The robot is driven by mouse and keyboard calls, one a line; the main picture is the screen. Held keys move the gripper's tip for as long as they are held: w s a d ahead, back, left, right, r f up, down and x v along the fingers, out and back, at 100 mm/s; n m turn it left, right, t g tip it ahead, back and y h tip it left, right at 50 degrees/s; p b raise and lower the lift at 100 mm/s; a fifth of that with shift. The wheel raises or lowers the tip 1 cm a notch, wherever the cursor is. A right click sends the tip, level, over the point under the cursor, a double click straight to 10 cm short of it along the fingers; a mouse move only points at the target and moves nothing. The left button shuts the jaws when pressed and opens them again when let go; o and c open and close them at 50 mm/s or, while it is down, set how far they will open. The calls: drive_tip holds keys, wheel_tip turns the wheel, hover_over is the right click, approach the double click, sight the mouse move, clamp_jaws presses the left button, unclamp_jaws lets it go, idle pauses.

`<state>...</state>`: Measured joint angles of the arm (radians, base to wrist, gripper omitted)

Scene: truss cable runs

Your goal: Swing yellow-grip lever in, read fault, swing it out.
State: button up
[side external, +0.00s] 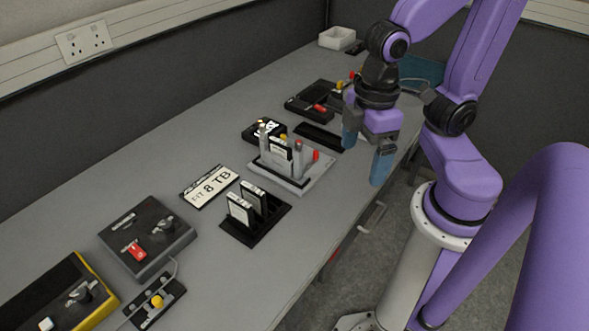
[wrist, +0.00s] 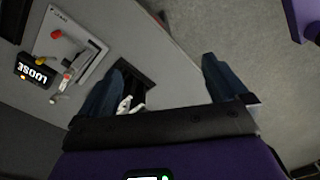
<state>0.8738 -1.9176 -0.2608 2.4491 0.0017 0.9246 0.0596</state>
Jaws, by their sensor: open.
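A grey fixture (side external: 318,178) stands mid-bench, and it also shows in the wrist view (wrist: 78,32). A small yellow grip (side external: 283,138) sits at its back, beside upright grey posts; it also appears in the wrist view (wrist: 40,61). A red knob (side external: 316,155) is on the fixture's right side. A black display box (wrist: 35,70) beside the fixture reads "LOOSE". I cannot tell how far the yellow-grip lever is swung. My gripper (side external: 365,152) is open and empty, blue fingers apart, right of the fixture near the bench's front edge.
A narrow black tray (side external: 320,136) lies between the fixture and my gripper. Another black device (side external: 310,105) with red and yellow parts is behind.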

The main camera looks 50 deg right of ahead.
drive_tip(key=shift+s+d+f+n, duration=0.15)
drive_tip(key=shift+s+d+n, duration=0.15)
drive_tip(key=shift+s, duration=0.2)
drive_tip(key=shift+s+d+f+n, duration=0.1)
drive_tip(key=shift+s+d+n, duration=0.05)
drive_tip(key=shift+s+n, duration=0.3)
